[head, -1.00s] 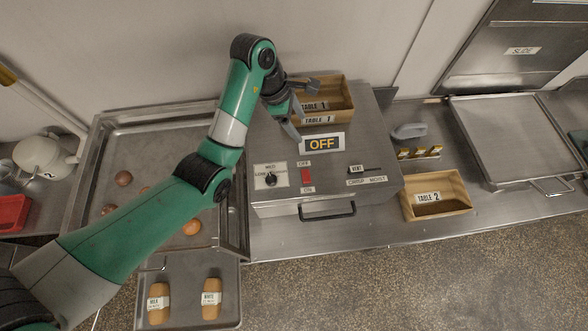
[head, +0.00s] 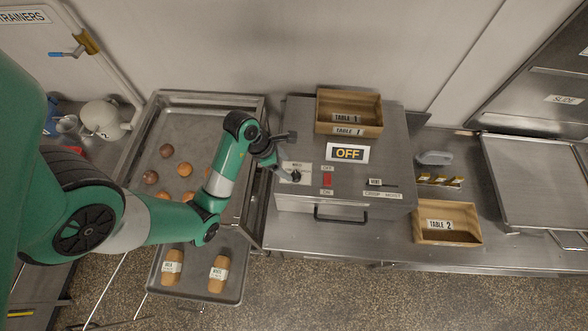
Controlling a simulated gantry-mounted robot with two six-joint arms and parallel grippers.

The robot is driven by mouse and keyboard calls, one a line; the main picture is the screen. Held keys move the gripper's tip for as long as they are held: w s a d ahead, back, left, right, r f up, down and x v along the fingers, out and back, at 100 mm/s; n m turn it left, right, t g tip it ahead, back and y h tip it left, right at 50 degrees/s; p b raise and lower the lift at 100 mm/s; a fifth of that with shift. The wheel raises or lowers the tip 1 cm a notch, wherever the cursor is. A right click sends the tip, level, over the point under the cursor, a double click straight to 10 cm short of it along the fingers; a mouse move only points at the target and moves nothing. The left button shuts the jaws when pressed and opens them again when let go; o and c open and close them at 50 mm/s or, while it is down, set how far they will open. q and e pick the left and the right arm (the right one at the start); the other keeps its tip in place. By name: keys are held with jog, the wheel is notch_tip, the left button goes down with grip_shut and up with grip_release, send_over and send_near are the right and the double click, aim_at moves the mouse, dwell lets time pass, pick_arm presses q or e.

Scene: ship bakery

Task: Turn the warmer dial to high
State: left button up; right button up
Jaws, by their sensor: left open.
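The warmer (head: 350,205) is a steel box with a front handle and a lit OFF sign (head: 348,153) on its top. The warmer dial (head: 296,176) is a small black knob on a pale label plate at the top's left side; the plate's words are too small to read surely, and so is the knob's setting. My left gripper (head: 289,158) is open and empty at the warmer's left edge. One finger is close beside the dial, partly covering its plate; I cannot tell whether it touches. My right gripper is not in view.
A red switch (head: 327,181) and a vent slider (head: 383,183) sit right of the dial. A wooden TABLE 1 box (head: 372,107) stands on the warmer's back. A TABLE 2 box (head: 465,212) is to the right. A tray (head: 213,122) with several buns lies left.

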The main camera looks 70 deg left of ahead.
aim_at(295, 174)
pick_arm(q)
jog(key=b+x, duration=0.1)
jog(key=x, duration=0.6)
jog(key=shift+r, duration=0.1)
grip_shut()
